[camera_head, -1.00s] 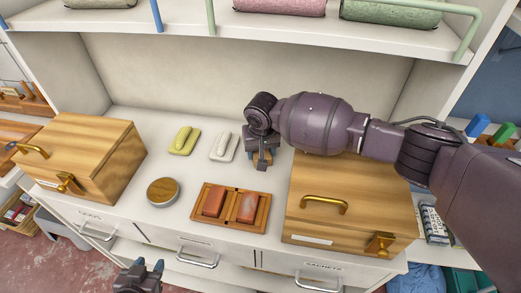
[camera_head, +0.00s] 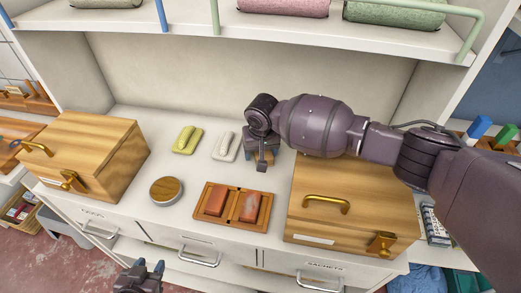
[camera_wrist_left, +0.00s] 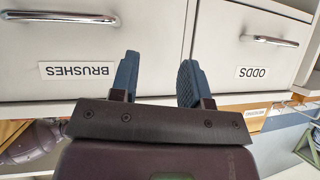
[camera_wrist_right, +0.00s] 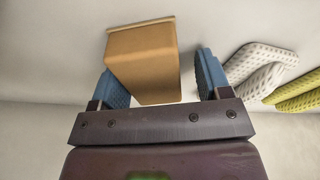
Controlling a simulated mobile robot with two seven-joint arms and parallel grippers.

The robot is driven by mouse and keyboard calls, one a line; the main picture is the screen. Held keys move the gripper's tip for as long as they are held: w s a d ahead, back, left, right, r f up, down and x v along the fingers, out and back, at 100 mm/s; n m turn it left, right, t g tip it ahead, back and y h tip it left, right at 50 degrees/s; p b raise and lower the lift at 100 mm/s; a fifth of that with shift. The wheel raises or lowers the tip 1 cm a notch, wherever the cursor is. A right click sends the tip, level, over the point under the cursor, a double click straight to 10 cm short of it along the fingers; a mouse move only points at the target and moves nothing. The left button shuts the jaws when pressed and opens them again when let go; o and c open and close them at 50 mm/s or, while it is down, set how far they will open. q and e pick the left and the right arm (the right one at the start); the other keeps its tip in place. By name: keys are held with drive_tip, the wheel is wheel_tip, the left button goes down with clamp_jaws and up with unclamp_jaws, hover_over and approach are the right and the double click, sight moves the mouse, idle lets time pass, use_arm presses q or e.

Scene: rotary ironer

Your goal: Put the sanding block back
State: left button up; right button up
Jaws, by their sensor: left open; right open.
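A tan block (camera_wrist_right: 145,62) with a thin pale edge, apparently the sanding block, shows in the right wrist view. It lies between the open fingers of my right gripper (camera_wrist_right: 158,85). It is close to the left finger in that view, with a gap to the other; whether it touches is unclear. In the head view my right gripper (camera_head: 262,160) is low at the back of the counter and mostly hides the block. My left gripper (camera_head: 140,274) is open and empty in front of the drawers; its fingers also show in the left wrist view (camera_wrist_left: 157,80).
A wooden tray (camera_head: 233,222) holds two reddish blocks. A yellow brush-like piece (camera_head: 187,140), a white one (camera_head: 224,147) and a round tin (camera_head: 166,191) lie nearby. Wooden boxes stand left (camera_head: 85,150) and right (camera_head: 345,185). A shelf (camera_head: 280,35) hangs above.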

use_arm(q)
drive_tip(key=shift+f, duration=0.1)
use_arm(e)
drive_tip(key=shift+d+f, duration=0.55)
drive_tip(key=shift+f, duration=0.05)
drive_tip(key=shift+d+r, duration=0.1)
drive_tip(key=shift+r, duration=0.35)
drive_tip(key=r, duration=0.5)
drive_tip(key=r+p, duration=0.1)
drive_tip(key=r, duration=0.1)
drive_tip(key=shift+s+r, duration=0.15)
drive_tip(key=shift+s, duration=0.25)
drive_tip(key=shift+r, duration=0.25)
use_arm(q)
drive_tip(key=shift+w+d+r, duration=0.1)
drive_tip(key=shift+r, duration=0.5)
use_arm(e)
drive_tip(key=shift+s+a, duration=0.1)
drive_tip(key=shift+a, duration=0.1)
